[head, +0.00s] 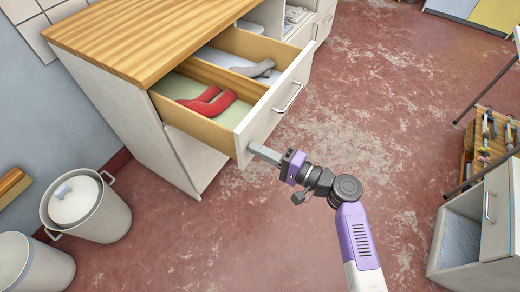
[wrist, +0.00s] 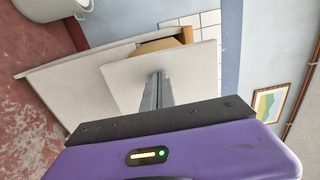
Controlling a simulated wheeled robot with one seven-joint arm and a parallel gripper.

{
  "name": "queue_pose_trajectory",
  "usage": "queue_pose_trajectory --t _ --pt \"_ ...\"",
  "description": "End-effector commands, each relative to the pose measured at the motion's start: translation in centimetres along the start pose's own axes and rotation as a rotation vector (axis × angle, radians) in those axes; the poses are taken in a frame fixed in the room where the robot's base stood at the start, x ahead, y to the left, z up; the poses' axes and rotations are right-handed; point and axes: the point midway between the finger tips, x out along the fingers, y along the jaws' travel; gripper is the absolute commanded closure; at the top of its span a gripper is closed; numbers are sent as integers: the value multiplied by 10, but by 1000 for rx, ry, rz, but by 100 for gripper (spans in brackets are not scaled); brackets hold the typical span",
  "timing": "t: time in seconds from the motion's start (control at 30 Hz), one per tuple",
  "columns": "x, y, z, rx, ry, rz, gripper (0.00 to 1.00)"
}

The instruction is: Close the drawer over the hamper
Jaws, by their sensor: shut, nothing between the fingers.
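In the head view an open drawer (head: 272,112) sticks out of a white cabinet with a wooden top (head: 150,35). Inside it lie a red folded cloth and a grey one, split by a wooden divider. The drawer front has a bar handle (head: 287,97). My gripper (head: 252,149) is shut and empty, its tips at the lower left end of the drawer front. In the wrist view the shut fingers (wrist: 157,77) point at the pale drawer front (wrist: 185,75); whether they touch it I cannot tell. A hamper with a white lid (head: 86,206) stands left of the cabinet.
A second round bin (head: 32,263) stands at the lower left. A low grey cabinet (head: 480,225) and a wooden rack with tools (head: 490,137) are at the right. The red floor (head: 370,90) between is clear.

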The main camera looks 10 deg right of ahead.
Motion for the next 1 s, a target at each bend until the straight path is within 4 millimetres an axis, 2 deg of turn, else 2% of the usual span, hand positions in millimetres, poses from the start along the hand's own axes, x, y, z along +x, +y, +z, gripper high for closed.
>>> queue_pose_trajectory --t 0.17,0.37,0.57,1.0 --pt "8 1 0 -2 -1 0 100" --pt "38 3 1 -5 -5 -2 100" --pt "88 5 2 -5 -5 -3 100" --pt "211 6 1 -5 -4 -3 100"
